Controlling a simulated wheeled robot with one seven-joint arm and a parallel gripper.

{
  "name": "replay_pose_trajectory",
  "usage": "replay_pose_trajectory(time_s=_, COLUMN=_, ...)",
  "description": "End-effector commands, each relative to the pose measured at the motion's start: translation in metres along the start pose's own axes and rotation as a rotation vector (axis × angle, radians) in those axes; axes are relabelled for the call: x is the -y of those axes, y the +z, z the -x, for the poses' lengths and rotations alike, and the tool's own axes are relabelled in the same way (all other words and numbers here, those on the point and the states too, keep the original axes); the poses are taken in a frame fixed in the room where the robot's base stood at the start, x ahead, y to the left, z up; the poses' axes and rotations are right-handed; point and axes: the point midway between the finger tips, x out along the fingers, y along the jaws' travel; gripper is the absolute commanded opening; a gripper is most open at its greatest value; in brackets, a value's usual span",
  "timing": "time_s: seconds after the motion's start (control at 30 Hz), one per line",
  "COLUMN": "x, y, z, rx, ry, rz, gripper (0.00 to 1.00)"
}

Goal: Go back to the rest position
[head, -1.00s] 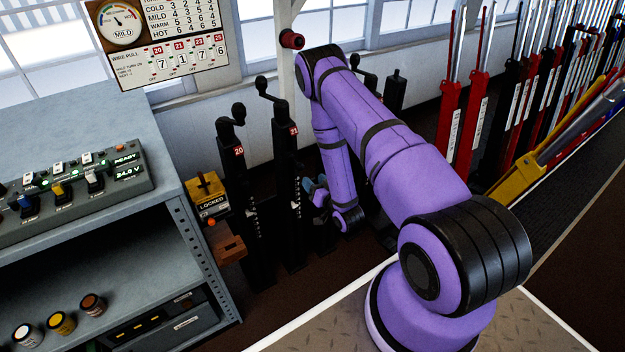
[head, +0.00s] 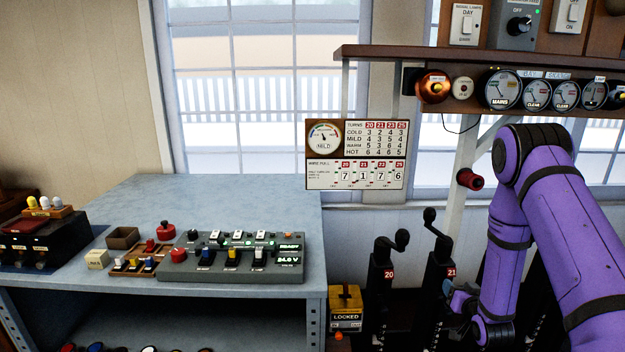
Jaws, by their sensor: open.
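My purple arm comes in from the right in the head view and bends down at its elbow. My gripper (head: 459,300) is at its lower end, small and dark, close to the black lever post marked 21 (head: 436,285). I cannot tell whether it touches the post. The post's crank handle (head: 434,221) stands clear above my gripper. The black lever post marked 20 (head: 382,290) stands to the left, apart from my gripper. Nothing shows held in the jaws, though they are small here. Other posts behind my arm are mostly hidden.
A grey bench (head: 200,190) with a switch panel (head: 232,262) stands at the left. A yellow box reading LOCKED (head: 346,308) is between bench and levers. A shelf (head: 480,56) with gauges and a red knob (head: 469,180) are near my elbow. A chart (head: 357,154) hangs behind.

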Motion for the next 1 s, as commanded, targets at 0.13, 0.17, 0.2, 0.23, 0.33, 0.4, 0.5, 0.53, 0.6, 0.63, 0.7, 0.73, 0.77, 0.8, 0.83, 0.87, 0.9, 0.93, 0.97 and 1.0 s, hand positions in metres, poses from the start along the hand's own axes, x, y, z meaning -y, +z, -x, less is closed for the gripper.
replay_pose_trajectory(time_s=0.13, x=0.013, y=-0.048, z=-0.003, rx=0.052, ry=0.021, rz=0.022, gripper=0.56)
replay_pose_trajectory(time_s=0.17, x=0.016, y=-0.056, z=-0.003, rx=0.065, ry=0.025, rz=0.026, gripper=0.56)
replay_pose_trajectory(time_s=0.2, x=0.019, y=-0.067, z=-0.002, rx=0.082, ry=0.032, rz=0.032, gripper=0.56)
replay_pose_trajectory(time_s=0.23, x=0.022, y=-0.075, z=-0.001, rx=0.094, ry=0.036, rz=0.036, gripper=0.56)
replay_pose_trajectory(time_s=0.33, x=0.03, y=-0.102, z=0.005, rx=0.135, ry=0.051, rz=0.047, gripper=0.56)
replay_pose_trajectory(time_s=0.4, x=0.037, y=-0.12, z=0.01, rx=0.164, ry=0.06, rz=0.054, gripper=0.56)
replay_pose_trajectory(time_s=0.5, x=0.046, y=-0.145, z=0.021, rx=0.207, ry=0.071, rz=0.064, gripper=0.56)
replay_pose_trajectory(time_s=0.53, x=0.049, y=-0.152, z=0.025, rx=0.219, ry=0.075, rz=0.067, gripper=0.56)
replay_pose_trajectory(time_s=0.6, x=0.056, y=-0.169, z=0.035, rx=0.248, ry=0.081, rz=0.072, gripper=0.56)
replay_pose_trajectory(time_s=0.63, x=0.059, y=-0.176, z=0.04, rx=0.261, ry=0.084, rz=0.074, gripper=0.56)
replay_pose_trajectory(time_s=0.7, x=0.065, y=-0.191, z=0.051, rx=0.292, ry=0.09, rz=0.079, gripper=0.56)
replay_pose_trajectory(time_s=0.73, x=0.068, y=-0.198, z=0.057, rx=0.304, ry=0.093, rz=0.081, gripper=0.56)
replay_pose_trajectory(time_s=0.77, x=0.071, y=-0.204, z=0.062, rx=0.316, ry=0.095, rz=0.084, gripper=0.56)
replay_pose_trajectory(time_s=0.8, x=0.074, y=-0.212, z=0.07, rx=0.333, ry=0.098, rz=0.087, gripper=0.56)
replay_pose_trajectory(time_s=0.83, x=0.077, y=-0.218, z=0.077, rx=0.347, ry=0.1, rz=0.088, gripper=0.56)
replay_pose_trajectory(time_s=0.87, x=0.08, y=-0.223, z=0.083, rx=0.361, ry=0.102, rz=0.09, gripper=0.56)
replay_pose_trajectory(time_s=0.9, x=0.084, y=-0.231, z=0.092, rx=0.377, ry=0.104, rz=0.092, gripper=0.56)
replay_pose_trajectory(time_s=0.93, x=0.086, y=-0.236, z=0.099, rx=0.39, ry=0.106, rz=0.093, gripper=0.56)
replay_pose_trajectory(time_s=0.97, x=0.089, y=-0.242, z=0.106, rx=0.402, ry=0.107, rz=0.095, gripper=0.56)
replay_pose_trajectory(time_s=1.0, x=0.093, y=-0.248, z=0.116, rx=0.421, ry=0.108, rz=0.097, gripper=0.56)
